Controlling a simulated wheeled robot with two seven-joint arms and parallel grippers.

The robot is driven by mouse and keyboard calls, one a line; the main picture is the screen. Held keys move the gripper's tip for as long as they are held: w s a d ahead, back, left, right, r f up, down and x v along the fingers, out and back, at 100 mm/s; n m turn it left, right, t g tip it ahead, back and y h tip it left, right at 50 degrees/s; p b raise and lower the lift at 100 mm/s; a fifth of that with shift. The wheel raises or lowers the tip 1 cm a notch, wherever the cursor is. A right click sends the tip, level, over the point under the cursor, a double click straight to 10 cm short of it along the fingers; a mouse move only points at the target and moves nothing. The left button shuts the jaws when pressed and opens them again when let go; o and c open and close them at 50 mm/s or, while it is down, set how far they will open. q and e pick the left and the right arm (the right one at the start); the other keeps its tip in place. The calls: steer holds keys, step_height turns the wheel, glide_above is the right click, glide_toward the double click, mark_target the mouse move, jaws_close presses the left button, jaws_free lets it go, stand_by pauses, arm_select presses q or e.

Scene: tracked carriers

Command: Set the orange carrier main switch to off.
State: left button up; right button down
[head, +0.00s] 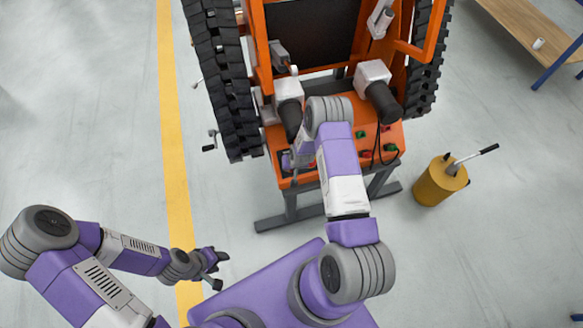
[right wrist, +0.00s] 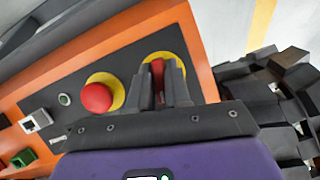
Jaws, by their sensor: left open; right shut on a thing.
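The orange carrier (head: 337,140) stands ahead of me, with its control panel at the near end. In the right wrist view, its main switch (right wrist: 157,68) is a red handle on a round yellow plate. My right gripper (right wrist: 162,78) is shut on this handle, with one finger on each side. The fingers hide part of the handle and plate, and I cannot read any position marks. In the head view my right arm reaches over the panel and largely hides the switch area. My left gripper (head: 218,272) is open and empty above the floor, away from the carrier.
A red mushroom button (right wrist: 97,97) on a yellow disc sits left of the switch. Black tracks (head: 225,85) flank the carrier. A yellow drum (head: 437,184) with a lever stands on the right. A wooden bench (head: 525,30) is at upper right. Floor on the left is clear.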

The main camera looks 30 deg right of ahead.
steer(key=shift+n+h+b, duration=0.3)
steer(key=shift+n+h, duration=0.2)
steer(key=shift+n, duration=0.5)
steer(key=c, duration=1.2)
jaws_free()
steer(key=shift+o, duration=0.2)
steer(key=p+v, duration=0.1)
steer(key=v, duration=0.6)
steer(key=shift+r+p, duration=0.3)
steer(key=shift+p, duration=0.1)
steer(key=shift+s+a, duration=0.1)
